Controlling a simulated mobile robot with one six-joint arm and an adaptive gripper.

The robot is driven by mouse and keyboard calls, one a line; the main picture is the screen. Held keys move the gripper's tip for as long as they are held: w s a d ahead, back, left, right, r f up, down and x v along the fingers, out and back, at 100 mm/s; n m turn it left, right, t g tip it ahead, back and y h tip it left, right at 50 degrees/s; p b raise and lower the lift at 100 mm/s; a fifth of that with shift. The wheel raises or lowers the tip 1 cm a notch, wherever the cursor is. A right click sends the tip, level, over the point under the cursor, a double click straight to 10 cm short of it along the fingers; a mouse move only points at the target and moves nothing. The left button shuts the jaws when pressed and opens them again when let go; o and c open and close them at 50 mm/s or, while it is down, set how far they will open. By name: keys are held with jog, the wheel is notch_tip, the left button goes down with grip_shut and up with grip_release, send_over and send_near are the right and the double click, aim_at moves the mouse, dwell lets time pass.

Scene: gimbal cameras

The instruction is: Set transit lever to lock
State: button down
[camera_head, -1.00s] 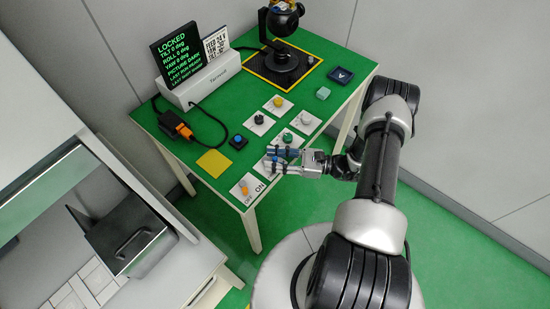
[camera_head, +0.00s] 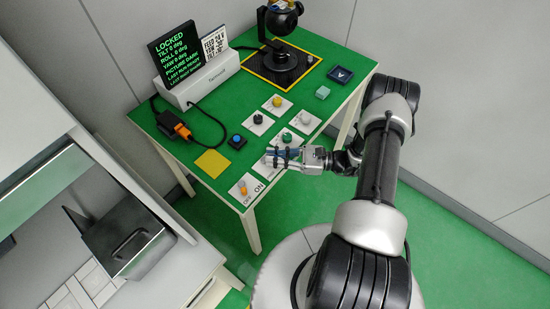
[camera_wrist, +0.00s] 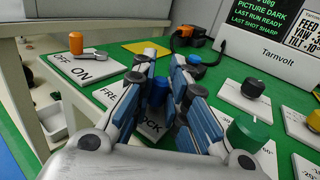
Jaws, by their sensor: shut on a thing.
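The transit lever's pale plate (camera_wrist: 112,93) carries lettering that reads "FRE…" at its left and "…OCK" nearer to me, partly covered by my fingers. A blue upright knob (camera_wrist: 159,90), apparently the lever's handle, stands between my fingers in the wrist view. My gripper (camera_head: 277,157) is over this plate at the table's front edge. Its two blue-padded fingers also show in the wrist view (camera_wrist: 162,88), shut on the blue knob. The lever's arm and its exact angle are hidden by the fingers. The display (camera_head: 176,56) reads "LOCKED", with tilt, roll and yaw 0 deg.
An ON/OFF plate with an orange-tipped lever (camera_head: 243,189) is close at the left. A green knob (camera_head: 287,137), black knob (camera_head: 258,118) and blue button (camera_head: 237,141) stand near my gripper. A gimbal camera (camera_head: 284,55) stands at the back. Space above the front edge is free.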

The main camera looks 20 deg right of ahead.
jog(key=shift+a+f+n+g+y+b, duration=0.15)
jog(key=shift+n+g+y+b, duration=0.15)
jog(key=shift+g+b, duration=0.15)
jog(key=shift+a+f+n+g+y+b, duration=0.1)
jog(key=shift+n+g+y+b, duration=0.1)
jog(key=shift+n+g+b, duration=0.25)
jog(key=shift+s+r, duration=0.1)
jog(key=shift+r, duration=0.1)
jog(key=shift+d, duration=0.1)
jog(key=c, duration=1.6)
grip_release()
jog(key=shift+d, duration=0.1)
jog(key=shift+d, duration=0.1)
jog(key=v, duration=1.1)
jog(key=shift+d, duration=0.45)
jog(key=shift+r, duration=0.1)
